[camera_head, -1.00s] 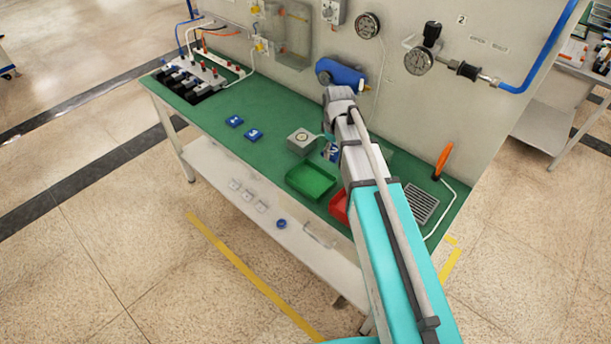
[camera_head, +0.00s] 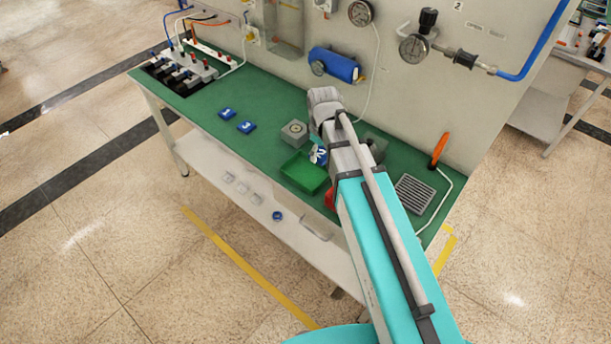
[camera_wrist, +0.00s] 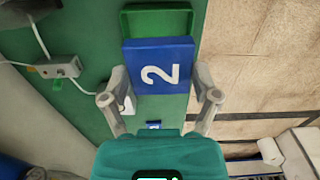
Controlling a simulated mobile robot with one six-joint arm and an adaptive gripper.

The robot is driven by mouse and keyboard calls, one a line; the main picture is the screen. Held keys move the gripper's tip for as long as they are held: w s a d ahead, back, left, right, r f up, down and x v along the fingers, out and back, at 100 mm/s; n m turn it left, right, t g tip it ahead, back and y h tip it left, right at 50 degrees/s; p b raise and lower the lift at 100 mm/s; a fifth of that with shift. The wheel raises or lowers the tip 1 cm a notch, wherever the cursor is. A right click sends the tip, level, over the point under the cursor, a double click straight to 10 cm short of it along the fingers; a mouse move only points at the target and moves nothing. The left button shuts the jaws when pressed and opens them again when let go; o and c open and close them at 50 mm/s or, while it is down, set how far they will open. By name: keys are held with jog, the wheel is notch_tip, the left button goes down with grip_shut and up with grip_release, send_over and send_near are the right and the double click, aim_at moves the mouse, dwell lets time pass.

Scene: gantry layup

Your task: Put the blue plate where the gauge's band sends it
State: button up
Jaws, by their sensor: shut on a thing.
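The blue plate, marked with a white 2, is between the two fingers of my gripper (camera_wrist: 160,84) in the wrist view. My gripper is shut on this plate (camera_wrist: 178,57). In the head view the plate (camera_head: 318,155) shows partly beside my arm, close to the back right corner of the green tray (camera_head: 303,172); its height above the bench is unclear. The tray (camera_wrist: 157,10) also shows beyond the plate in the wrist view. A red tray (camera_head: 329,199) is mostly hidden behind my arm. Two round gauges, one upper (camera_head: 360,13) and one lower (camera_head: 413,48), hang on the panel; their needles are too small to read.
Blue plates marked 1 (camera_head: 227,113) and 3 (camera_head: 246,127) lie on the green bench (camera_head: 190,110). A grey box with a round top (camera_head: 294,132) stands behind the green tray. A blue cylinder (camera_head: 334,65), an orange-handled tool (camera_head: 439,149) and a grey grille (camera_head: 414,194) are nearby.

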jog(key=s+a, duration=0.2)
jog(key=s, duration=0.8)
jog(key=shift+a+f+b, duration=0.35)
jog(key=shift+a+f, duration=0.05)
jog(key=shift+w, duration=0.15)
jog(key=b, duration=0.8)
send_over(306, 175)
jog(key=s, duration=0.1)
jog(key=f, duration=0.8)
jog(key=shift+s+f, duration=0.2)
jog(key=shift+w+f+b, duration=0.35)
jog(key=shift+b, duration=0.15)
jog(key=shift+w+f+b, duration=0.4)
jog(key=shift+f+b, duration=0.15)
jog(key=shift+b, duration=0.05)
jog(key=shift+f+b, duration=1.4)
jog(key=shift+f, duration=0.05)
